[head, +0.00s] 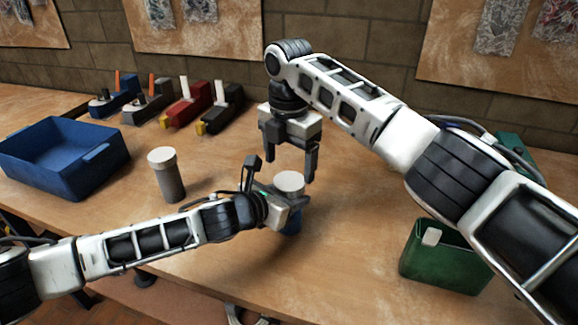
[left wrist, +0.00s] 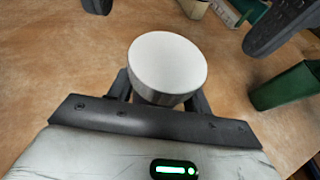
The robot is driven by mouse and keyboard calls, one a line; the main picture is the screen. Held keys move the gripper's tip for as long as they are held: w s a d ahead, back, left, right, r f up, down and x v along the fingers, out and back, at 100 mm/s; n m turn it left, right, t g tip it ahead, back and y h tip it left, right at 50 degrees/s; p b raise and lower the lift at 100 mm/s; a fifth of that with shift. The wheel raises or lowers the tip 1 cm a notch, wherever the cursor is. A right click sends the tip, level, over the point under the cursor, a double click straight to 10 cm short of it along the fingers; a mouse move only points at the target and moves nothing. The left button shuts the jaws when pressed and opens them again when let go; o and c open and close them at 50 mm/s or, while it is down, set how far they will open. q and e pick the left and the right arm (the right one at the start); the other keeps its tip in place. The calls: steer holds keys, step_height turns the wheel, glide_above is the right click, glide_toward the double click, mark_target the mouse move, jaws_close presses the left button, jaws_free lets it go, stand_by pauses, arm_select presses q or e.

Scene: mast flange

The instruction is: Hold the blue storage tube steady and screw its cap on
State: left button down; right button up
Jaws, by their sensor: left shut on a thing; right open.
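The blue storage tube (head: 291,224) stands upright near the middle of the bench, mostly hidden behind my left gripper. A pale grey round cap (head: 289,181) sits on top of it; I cannot tell how tightly. The cap also shows from above in the left wrist view (left wrist: 168,62), where it hides the tube. My left gripper (head: 286,203) is shut on the tube, just below the cap. My right gripper (head: 290,166) points down, open and empty, with its fingers apart above the cap and slightly behind it.
A grey tube with a pale lid (head: 167,180) stands to the left. A blue bin (head: 105,172) is at far left, a green bin (head: 440,272) with a white item at right. Several clamp-like tools (head: 186,106) line the back. The bench between is clear.

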mark_target(289, 181)
steer(key=shift+c, duration=0.4)
step_height(289, 181, up, 4)
steer(key=shift+f, duration=0.25)
steer(key=shift+f, duration=4.05)
steer(key=c, duration=1)
steer(key=o, duration=1.1)
